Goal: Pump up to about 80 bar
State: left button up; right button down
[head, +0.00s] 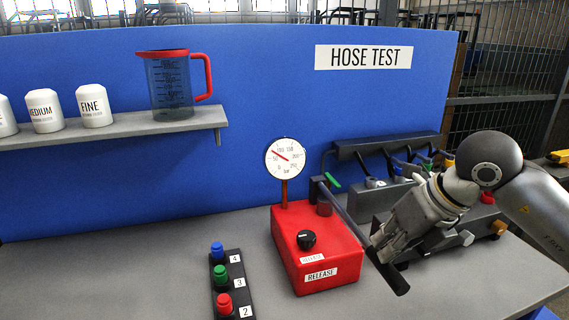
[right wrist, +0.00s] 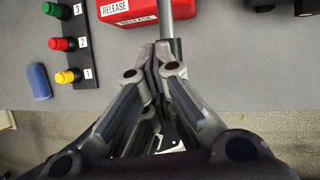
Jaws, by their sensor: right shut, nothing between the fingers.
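A red hand pump (head: 315,258) stands on the bench, with a black release knob (head: 306,240) and RELEASE labels. Its round white gauge (head: 285,158) has a red needle pointing up-left, between the 50 and 100 marks; the exact value is too small to tell. The dark pump lever (head: 350,215) slopes down to the right, ending in a black grip (head: 396,281). My right gripper (head: 382,248) is shut and empty, close beside the lever; whether it touches cannot be told. In the right wrist view the shut fingertips (right wrist: 156,48) lie beside the lever (right wrist: 166,18). My left gripper is not in view.
A dark strip (head: 234,289) with coloured buttons stands left of the pump. A blue object (right wrist: 39,82) lies near it. A hose rack (head: 385,146) stands behind. A shelf (head: 130,132) holds a jug (head: 170,88) and white containers. The bench's left part is clear.

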jog(key=shift+f, duration=0.45)
notch_tip(320, 180, up, 10)
jog(key=p, duration=0.6)
jog(key=shift+r+p, duration=0.2)
jog(key=shift+p, duration=0.1)
